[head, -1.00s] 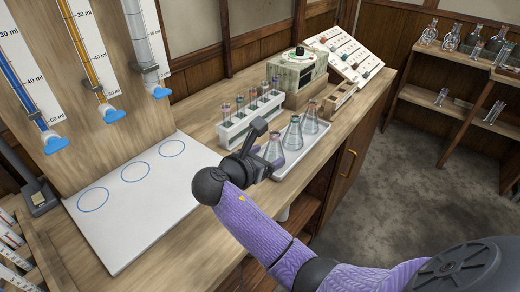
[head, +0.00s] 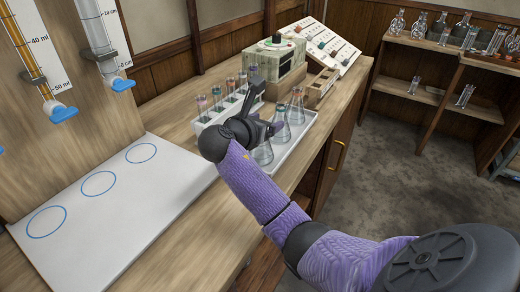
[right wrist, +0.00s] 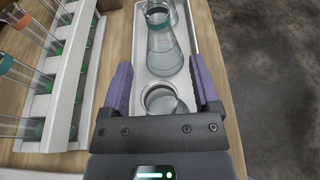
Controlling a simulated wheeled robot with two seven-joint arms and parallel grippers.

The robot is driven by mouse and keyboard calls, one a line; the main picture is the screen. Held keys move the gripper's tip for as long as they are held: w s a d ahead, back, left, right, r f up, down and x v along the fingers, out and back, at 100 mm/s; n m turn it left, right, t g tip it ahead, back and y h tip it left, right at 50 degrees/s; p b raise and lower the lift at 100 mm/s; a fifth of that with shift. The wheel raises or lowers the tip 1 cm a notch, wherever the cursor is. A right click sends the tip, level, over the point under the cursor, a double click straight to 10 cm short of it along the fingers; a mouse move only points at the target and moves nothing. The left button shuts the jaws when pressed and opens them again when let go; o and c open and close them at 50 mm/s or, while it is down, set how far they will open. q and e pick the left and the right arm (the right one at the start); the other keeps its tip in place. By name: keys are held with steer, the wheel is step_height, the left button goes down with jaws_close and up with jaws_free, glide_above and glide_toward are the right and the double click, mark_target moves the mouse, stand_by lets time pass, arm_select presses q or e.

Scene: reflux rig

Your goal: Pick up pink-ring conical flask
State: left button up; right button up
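Three conical flasks stand in a row on a white tray (head: 290,147). The middle flask (head: 281,133) has a teal ring; the far flask (head: 296,107) has an orange-brown ring. The nearest flask (head: 263,153) is partly hidden by my right gripper (head: 266,107). No pink ring shows clearly on any flask. In the right wrist view, my right gripper (right wrist: 160,72) is open, its purple-padded fingers spread on either side of the nearest flask (right wrist: 162,102). I cannot tell whether they touch it. The teal-ring flask (right wrist: 163,47) stands just beyond. My left gripper is not in view.
A white rack (head: 208,130) of coloured-ring test tubes stands left of the tray, close to my gripper. A white mat (head: 130,215) with three blue circles lies clear on the near bench. A boxed instrument (head: 275,62) stands behind.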

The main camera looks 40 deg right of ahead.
jaws_close()
steer(key=shift+r, duration=0.1)
stand_by(0.4)
